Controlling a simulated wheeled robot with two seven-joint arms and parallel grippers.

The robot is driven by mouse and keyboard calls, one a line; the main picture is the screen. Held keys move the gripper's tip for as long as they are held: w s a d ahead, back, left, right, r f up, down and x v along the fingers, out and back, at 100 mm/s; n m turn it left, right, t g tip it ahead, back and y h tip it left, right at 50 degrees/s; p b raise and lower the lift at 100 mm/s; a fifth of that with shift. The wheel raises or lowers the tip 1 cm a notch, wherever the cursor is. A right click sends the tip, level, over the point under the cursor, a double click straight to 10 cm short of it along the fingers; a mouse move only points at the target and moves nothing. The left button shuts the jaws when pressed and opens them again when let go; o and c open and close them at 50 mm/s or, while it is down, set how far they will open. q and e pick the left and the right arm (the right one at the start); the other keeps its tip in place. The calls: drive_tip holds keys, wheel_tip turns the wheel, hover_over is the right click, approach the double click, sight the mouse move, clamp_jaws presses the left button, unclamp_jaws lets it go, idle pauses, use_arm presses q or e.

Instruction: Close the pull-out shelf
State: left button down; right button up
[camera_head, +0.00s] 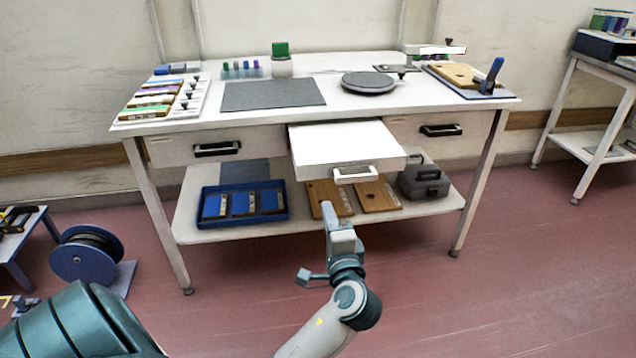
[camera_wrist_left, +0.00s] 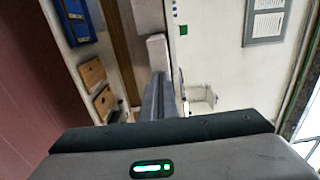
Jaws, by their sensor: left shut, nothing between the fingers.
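The pull-out shelf (camera_head: 340,143) is a white flat panel standing out from under the middle of the workbench top, between two drawers. Its white handle (camera_head: 355,174) is on the front edge. My left gripper (camera_head: 327,212) is shut and empty, in front of and below the shelf in the head view, apart from the handle. In the left wrist view its fingers (camera_wrist_left: 157,60) reach up the picture; I cannot clearly make out the shelf there. My right gripper is not in view.
The white workbench (camera_head: 215,105) has a drawer with a dark handle (camera_head: 217,149) at left and another (camera_head: 440,130) at right. Its lower shelf carries a blue tray (camera_head: 243,219), wooden boards (camera_head: 375,196) and a grey case (camera_head: 424,182). A cable reel (camera_head: 82,262) stands at left.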

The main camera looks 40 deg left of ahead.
sight(316, 171)
use_arm(q)
drive_tip(key=x, duration=1.4)
drive_tip(key=shift+w, duration=0.1)
idle(0.3)
